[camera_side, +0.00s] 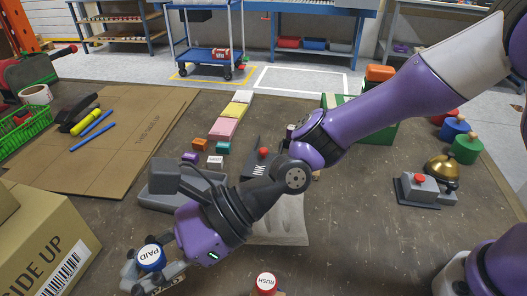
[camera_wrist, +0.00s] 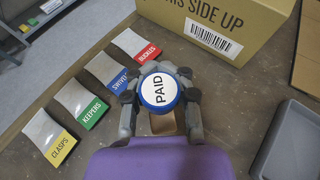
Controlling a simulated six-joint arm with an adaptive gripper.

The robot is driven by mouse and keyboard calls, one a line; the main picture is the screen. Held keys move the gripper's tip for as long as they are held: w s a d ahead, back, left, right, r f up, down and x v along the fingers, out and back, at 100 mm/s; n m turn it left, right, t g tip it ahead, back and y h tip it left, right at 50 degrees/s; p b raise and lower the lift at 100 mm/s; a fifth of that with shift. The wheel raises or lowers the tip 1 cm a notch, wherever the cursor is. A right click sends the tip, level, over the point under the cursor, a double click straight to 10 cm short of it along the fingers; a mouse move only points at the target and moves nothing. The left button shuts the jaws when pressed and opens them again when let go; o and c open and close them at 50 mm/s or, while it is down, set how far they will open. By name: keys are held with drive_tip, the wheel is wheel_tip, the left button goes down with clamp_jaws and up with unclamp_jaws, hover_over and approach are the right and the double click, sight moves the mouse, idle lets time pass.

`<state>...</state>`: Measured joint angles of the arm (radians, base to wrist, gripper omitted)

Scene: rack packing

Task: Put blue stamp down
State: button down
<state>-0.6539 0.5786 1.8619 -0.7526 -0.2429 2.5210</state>
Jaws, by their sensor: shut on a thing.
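The blue stamp (camera_side: 151,257) has a round blue head with a white top marked PAID. My gripper (camera_side: 150,272) is shut on it at the near left of the table. In the wrist view the blue stamp (camera_wrist: 159,89) stands between the two fingers of my gripper (camera_wrist: 160,98), its label facing the camera. The stamp's lower part is mostly hidden by the fingers. I cannot tell whether its base touches the table.
A red RUSH stamp (camera_side: 266,284) stands to the right. A cardboard box (camera_side: 50,245) is at left. Colour-labelled bins (camera_wrist: 71,97) lie left of the gripper in the wrist view. A grey tray (camera_wrist: 292,140) is at right.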

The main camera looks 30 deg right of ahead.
hover_over(167, 254)
wheel_tip(167, 254, down, 7)
drive_tip(key=shift+r, duration=0.15)
drive_tip(key=shift+f, duration=2)
drive_tip(key=shift+f, duration=0.1)
drive_tip(key=c, duration=0.7)
unclamp_jaws()
